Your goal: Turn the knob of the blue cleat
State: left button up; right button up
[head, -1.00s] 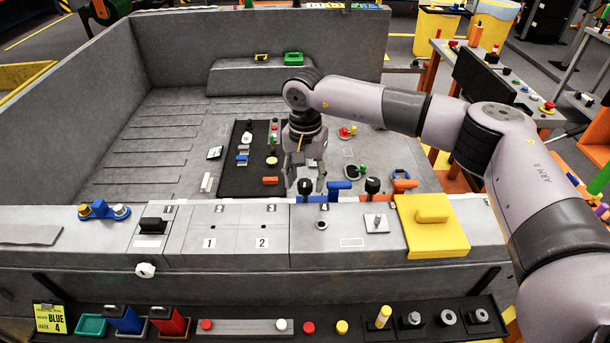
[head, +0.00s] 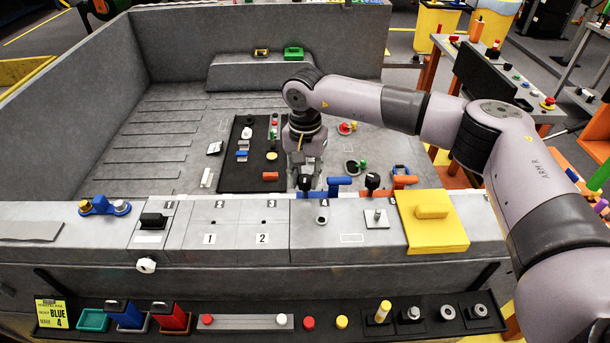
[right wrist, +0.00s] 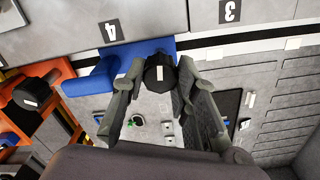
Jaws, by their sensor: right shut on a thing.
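The blue cleat (head: 340,187) sits on the inner edge of the grey wall, near the mark 4. Its black knob (head: 305,182) stands at its left end. In the right wrist view the blue cleat (right wrist: 92,82) reaches left from the black knob (right wrist: 160,70), which bears a white line. My right gripper (head: 304,174) points down at the knob and is shut on it, with one finger on each side, as the right wrist view also shows (right wrist: 158,84). The fingers partly hide the knob in the head view. My left gripper is not in view.
An orange cleat (head: 405,183) with its own black knob (head: 372,181) stands close to the right. A yellow block (head: 432,225) lies on the wall top. A black mat (head: 235,178) with small parts lies inside the bed. A yellow card (head: 52,313) reads BLUE 4.

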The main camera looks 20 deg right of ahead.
grip_shut()
